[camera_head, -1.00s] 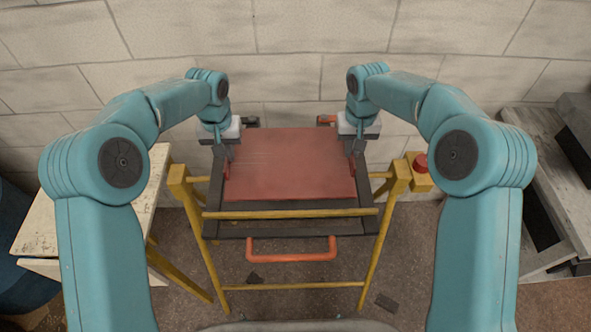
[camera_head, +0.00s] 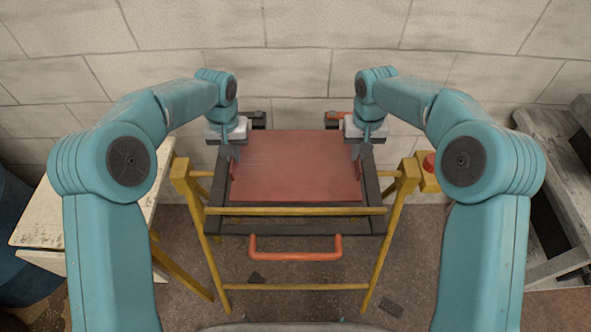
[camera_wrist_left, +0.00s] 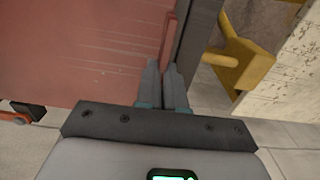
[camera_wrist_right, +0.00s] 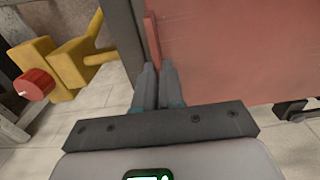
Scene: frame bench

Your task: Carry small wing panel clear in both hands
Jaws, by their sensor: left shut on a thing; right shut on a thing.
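The small wing panel is a flat, scuffed red sheet (camera_head: 295,165) in the middle of the head view. It lies level over the dark grey frame (camera_head: 370,190); I cannot tell whether it touches it. My left gripper (camera_head: 232,153) is shut at the panel's left edge, and my right gripper (camera_head: 360,152) at its right edge. In the left wrist view the closed fingers (camera_wrist_left: 163,82) meet a raised red strip (camera_wrist_left: 169,42) on the panel's edge. In the right wrist view the fingers (camera_wrist_right: 157,82) meet a similar strip (camera_wrist_right: 152,40). The fingertips partly hide the strips.
Yellow legs and rails (camera_head: 300,211) carry the frame, with an orange handle (camera_head: 295,250) in front. A red button on a yellow box (camera_head: 430,163) sits at right. A pale table (camera_head: 95,220) stands left, a grey wooden bench (camera_head: 545,165) right. A block wall is behind.

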